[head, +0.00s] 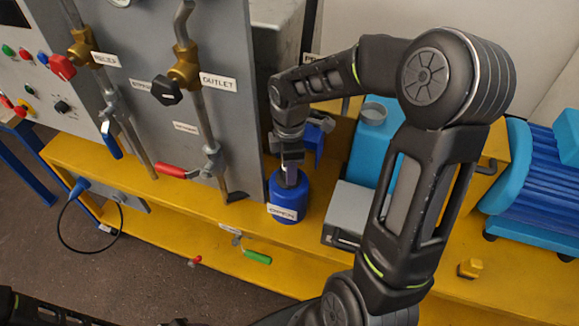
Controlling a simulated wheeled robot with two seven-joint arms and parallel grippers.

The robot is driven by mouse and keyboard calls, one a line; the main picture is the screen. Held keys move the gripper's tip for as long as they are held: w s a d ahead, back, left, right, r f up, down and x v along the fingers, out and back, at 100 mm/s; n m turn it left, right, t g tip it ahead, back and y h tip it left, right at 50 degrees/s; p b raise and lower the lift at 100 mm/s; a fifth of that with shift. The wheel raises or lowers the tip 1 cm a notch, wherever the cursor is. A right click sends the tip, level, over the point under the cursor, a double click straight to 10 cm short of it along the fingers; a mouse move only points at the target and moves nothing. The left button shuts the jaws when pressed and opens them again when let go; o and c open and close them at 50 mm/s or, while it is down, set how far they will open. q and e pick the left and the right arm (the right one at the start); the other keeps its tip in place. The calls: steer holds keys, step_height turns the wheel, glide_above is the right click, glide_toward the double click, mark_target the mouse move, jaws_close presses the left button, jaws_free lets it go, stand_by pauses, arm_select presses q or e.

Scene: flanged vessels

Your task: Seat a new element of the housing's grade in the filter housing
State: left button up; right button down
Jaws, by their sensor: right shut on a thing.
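A small blue vessel (286,205) with a white label stands upright on the yellow bench, right of the grey panel; the label is too small to read surely. My right gripper (290,168) points down at the vessel's top. It is shut on a narrow pale piece (290,177) at the vessel's neck. Whether this piece is a filter element, and whether it sits inside the vessel or only above it, I cannot tell; the gripper hides much of it. My left gripper is out of view; only dark arm parts show along the bottom edge.
The grey panel (205,120) with pipes, valves and red, blue and black handles rises close left of the vessel. A grey box (350,212) and a light blue block (373,145) stand to its right. A green-handled valve (257,257) sits in front on the yellow bench (190,225).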

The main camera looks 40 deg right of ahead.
steer(key=shift+f, duration=0.5)
steer(key=c, duration=0.9)
jaws_free()
step_height(320, 180, up, 8)
steer(key=shift+f+b, duration=0.1)
steer(key=shift+b, duration=0.2)
